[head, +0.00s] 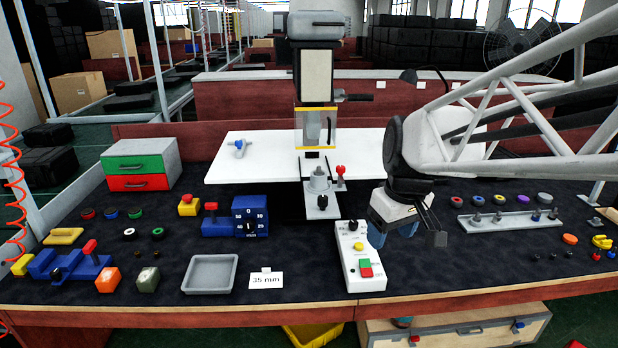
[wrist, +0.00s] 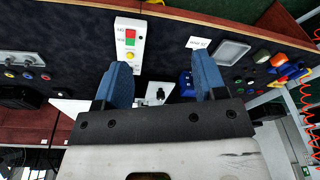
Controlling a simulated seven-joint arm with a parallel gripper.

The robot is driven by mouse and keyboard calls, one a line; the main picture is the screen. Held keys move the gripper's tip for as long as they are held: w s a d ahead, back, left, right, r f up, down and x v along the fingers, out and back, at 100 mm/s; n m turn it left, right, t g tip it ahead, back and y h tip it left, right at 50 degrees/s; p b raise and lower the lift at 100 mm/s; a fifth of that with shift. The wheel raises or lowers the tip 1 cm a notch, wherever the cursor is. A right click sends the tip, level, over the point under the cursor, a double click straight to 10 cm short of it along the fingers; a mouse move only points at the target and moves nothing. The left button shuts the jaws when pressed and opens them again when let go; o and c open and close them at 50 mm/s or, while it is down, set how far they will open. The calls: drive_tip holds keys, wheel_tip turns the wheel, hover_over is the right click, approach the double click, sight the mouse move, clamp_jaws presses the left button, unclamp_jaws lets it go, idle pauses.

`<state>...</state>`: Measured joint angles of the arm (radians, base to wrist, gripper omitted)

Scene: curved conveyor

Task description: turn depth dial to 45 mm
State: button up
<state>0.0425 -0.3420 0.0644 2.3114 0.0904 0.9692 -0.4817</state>
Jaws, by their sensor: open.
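The depth dial (head: 250,227) is a black knob on the face of a blue box (head: 249,205) with white numbers around it, left of centre on the bench. The numbers are too small to read surely, and so is the pointer setting. The blue box also shows partly in the wrist view (wrist: 186,83), beside one finger, with its dial face not readable. A white card (head: 266,281) in front reads "35 mm". My gripper (head: 408,236) is open and empty above the bench, right of the control box and well apart from the dial. Its blue fingers (wrist: 163,58) show spread in the wrist view.
A white control box (head: 356,250) with red, green and yellow buttons stands between my gripper and the dial. A grey tray (head: 210,287) lies left of the card. The press (head: 319,200) stands behind.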

drive_tip(key=w+d+f+n, duration=0.15)
drive_tip(key=w+n, duration=0.25)
drive_tip(key=w, duration=1.1)
drive_tip(key=n+g+y, duration=0.2)
drive_tip(key=n+y, duration=0.2)
drive_tip(key=n, duration=0.7)
hover_over(353, 222)
drive_tip(key=d, duration=0.3)
wheel_tip(353, 222, down, 25)
drive_tip(key=shift+w+r, duration=0.15)
drive_tip(key=shift+w, duration=0.15)
drive_tip(key=shift+d+x, duration=0.2)
drive_tip(key=shift+x, duration=3.65)
drive_tip(key=shift+s, duration=0.15)
drive_tip(key=shift+c, duration=0.3)
drive_tip(key=c, duration=0.9)
